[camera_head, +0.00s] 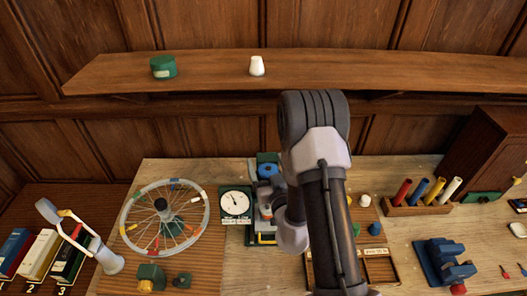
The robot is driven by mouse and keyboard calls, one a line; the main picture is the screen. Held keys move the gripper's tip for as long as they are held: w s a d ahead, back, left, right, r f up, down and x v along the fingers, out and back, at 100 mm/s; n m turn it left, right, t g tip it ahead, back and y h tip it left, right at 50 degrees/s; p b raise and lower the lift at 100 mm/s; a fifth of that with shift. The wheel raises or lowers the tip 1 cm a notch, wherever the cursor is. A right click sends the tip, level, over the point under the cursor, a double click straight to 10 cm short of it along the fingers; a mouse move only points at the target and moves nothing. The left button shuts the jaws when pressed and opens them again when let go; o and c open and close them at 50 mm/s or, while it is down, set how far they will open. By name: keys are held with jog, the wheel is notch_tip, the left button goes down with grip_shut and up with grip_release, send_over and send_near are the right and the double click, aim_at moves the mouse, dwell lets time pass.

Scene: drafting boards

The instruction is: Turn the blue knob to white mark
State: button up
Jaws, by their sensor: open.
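A round blue knob (267,170) shows on top of a dark green block, just left of my arm. No white mark on or beside it can be made out. My gripper (264,207) is open, just below the knob in the picture and partly hidden by my own arm. I cannot tell whether it touches anything. A smaller blue round piece (375,229) lies to the right of my arm.
A white-faced dial (236,202) stands left of my gripper, with a spoked wheel (165,218) farther left. A blue vise-like device (443,262) and a rack of coloured tubes (418,207) are at right. A shelf (350,68) spans the back wall.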

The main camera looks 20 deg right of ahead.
jog(key=shift+w, duration=0.5)
jog(key=shift+s, duration=0.1)
jog(key=shift+s+a+r, duration=0.1)
jog(key=shift+c, duration=0.5)
jog(key=c, duration=1.3)
jog(key=shift+o, duration=0.2)
jog(key=shift+n+y, duration=0.3)
